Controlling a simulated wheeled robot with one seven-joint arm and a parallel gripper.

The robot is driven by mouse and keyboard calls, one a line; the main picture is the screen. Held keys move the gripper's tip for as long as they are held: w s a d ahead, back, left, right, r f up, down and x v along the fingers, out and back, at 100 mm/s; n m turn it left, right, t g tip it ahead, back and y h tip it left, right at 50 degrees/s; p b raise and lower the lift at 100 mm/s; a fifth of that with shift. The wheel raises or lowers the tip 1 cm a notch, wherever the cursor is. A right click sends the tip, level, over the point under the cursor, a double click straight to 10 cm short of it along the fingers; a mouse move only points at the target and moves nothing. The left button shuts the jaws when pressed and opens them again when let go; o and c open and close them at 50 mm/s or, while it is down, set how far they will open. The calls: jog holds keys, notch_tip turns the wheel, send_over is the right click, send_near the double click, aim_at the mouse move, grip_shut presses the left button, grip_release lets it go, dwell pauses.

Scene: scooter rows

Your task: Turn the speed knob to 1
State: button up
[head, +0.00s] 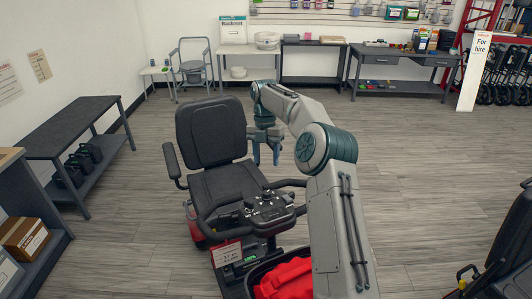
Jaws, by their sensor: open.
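A scooter with a black padded seat (212,135) stands in the middle of the head view. Its control console (268,207) sits on the tiller in front of the seat, between black handlebars. The speed knob is too small to make out on the console, and so is its setting. My gripper (266,162) is open and empty, its two fingers pointing down. In the picture it is above the console, beside the right edge of the seat back, apart from the console.
A basket with red contents (287,278) is at the scooter's front, partly behind my arm. A price sign (227,254) hangs beside it. A dark bench (75,128) stands at left. Another black scooter or chair (508,245) is at right. The floor between is clear.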

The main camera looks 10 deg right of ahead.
jog(key=shift+v, duration=0.85)
jog(key=s+a+r+m+t+h, duration=0.1)
jog(key=s+a+r+m, duration=0.1)
jog(key=s+r+m, duration=0.5)
jog(key=s+a+r+m+t+h, duration=0.15)
jog(key=s+r+m, duration=0.3)
jog(key=s, duration=0.45)
jog(key=s+d+f+m+t+y, duration=0.1)
jog(key=s+f+m+t, duration=0.1)
jog(key=s+m, duration=0.6)
jog(key=s+d+f+m+t+y, duration=0.1)
jog(key=s+f+m, duration=0.3)
jog(key=s+m, duration=0.5)
jog(key=s+d, duration=0.1)
jog(key=s, duration=0.5)
jog(key=shift+s+t, duration=0.35)
jog(key=shift+s, duration=0.05)
